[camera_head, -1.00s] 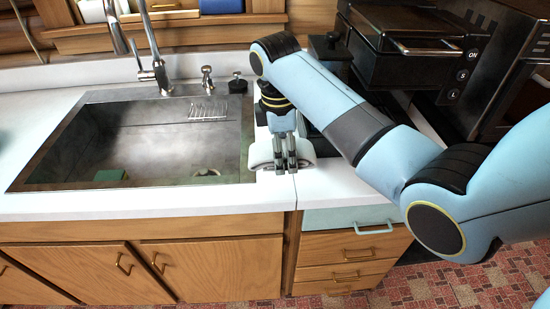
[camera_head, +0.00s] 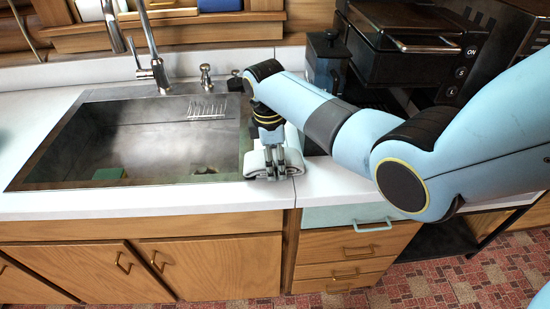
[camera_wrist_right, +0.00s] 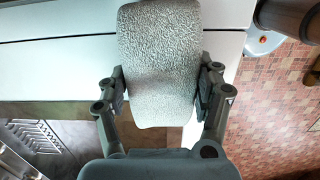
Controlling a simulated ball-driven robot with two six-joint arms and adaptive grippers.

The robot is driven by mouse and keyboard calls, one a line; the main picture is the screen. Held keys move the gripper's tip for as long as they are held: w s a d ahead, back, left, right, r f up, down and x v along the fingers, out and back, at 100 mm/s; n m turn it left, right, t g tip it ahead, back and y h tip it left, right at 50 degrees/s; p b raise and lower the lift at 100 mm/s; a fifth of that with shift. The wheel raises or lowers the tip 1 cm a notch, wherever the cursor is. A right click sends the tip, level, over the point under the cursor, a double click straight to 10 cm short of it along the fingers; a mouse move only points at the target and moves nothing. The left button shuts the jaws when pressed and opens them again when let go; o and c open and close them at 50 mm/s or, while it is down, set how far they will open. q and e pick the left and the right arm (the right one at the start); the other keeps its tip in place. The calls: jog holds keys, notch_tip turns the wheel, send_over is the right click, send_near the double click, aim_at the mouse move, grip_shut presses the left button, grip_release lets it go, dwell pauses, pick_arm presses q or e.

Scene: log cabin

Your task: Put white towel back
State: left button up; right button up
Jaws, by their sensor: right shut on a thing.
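The white towel (camera_head: 256,163) is a folded or rolled bundle on the white counter, just right of the sink. In the right wrist view the textured towel (camera_wrist_right: 160,50) lies between the two fingers. My right gripper (camera_head: 274,176) points down over the towel and is shut on it, one finger pressed on each side. The right gripper also shows in the right wrist view (camera_wrist_right: 163,90). I cannot tell whether the towel is lifted off the counter. My left gripper is not in view.
The sink (camera_head: 150,140) with its faucet (camera_head: 152,70) lies to the left. A dark oven-like appliance (camera_head: 405,50) stands at the back right. The counter left of the sink is mostly clear.

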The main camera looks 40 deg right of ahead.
jog(key=shift+f, duration=0.3)
jog(key=o, duration=1.6)
jog(key=shift+r, duration=0.15)
jog(key=r, duration=0.8)
jog(key=a+r, duration=0.1)
jog(key=r, duration=0.3)
jog(key=shift+w+r, duration=0.15)
jog(key=shift+r, duration=0.15)
